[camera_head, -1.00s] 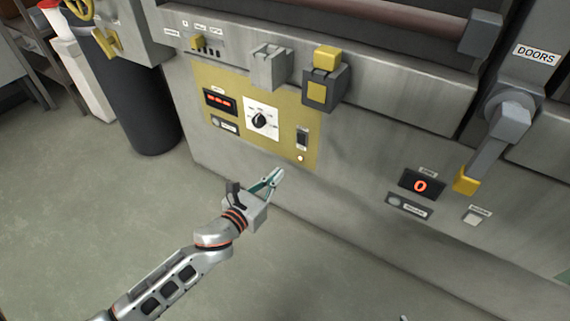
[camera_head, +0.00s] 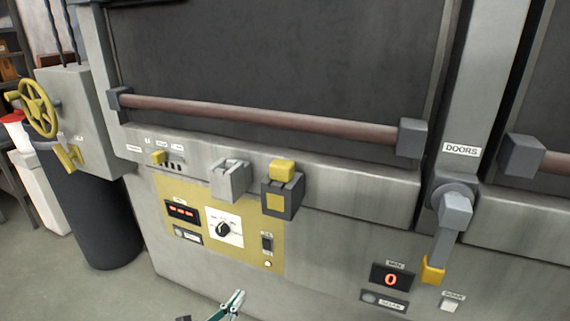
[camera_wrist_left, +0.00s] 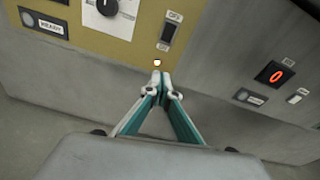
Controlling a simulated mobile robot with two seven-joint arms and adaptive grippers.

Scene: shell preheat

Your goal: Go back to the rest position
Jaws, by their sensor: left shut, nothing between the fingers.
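My left gripper (camera_head: 236,297) is at the bottom edge of the head view, low in front of the machine's face; most of its arm is out of the picture. In the left wrist view its two teal fingers (camera_wrist_left: 160,78) meet at the tips, shut with nothing between them. The tips appear just below a small lit lamp (camera_wrist_left: 157,62) on the yellow control panel (camera_wrist_left: 75,40); I cannot tell how far off they are. My right gripper is not in view.
The yellow panel carries a dial (camera_head: 224,228) and a rocker switch (camera_head: 267,243). Above are a yellow-topped block (camera_head: 282,190) and a long brown bar (camera_head: 260,119). A yellow-tipped lever (camera_head: 443,240) hangs at right, a yellow handwheel (camera_head: 38,108) stands at left. Floor at lower left is clear.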

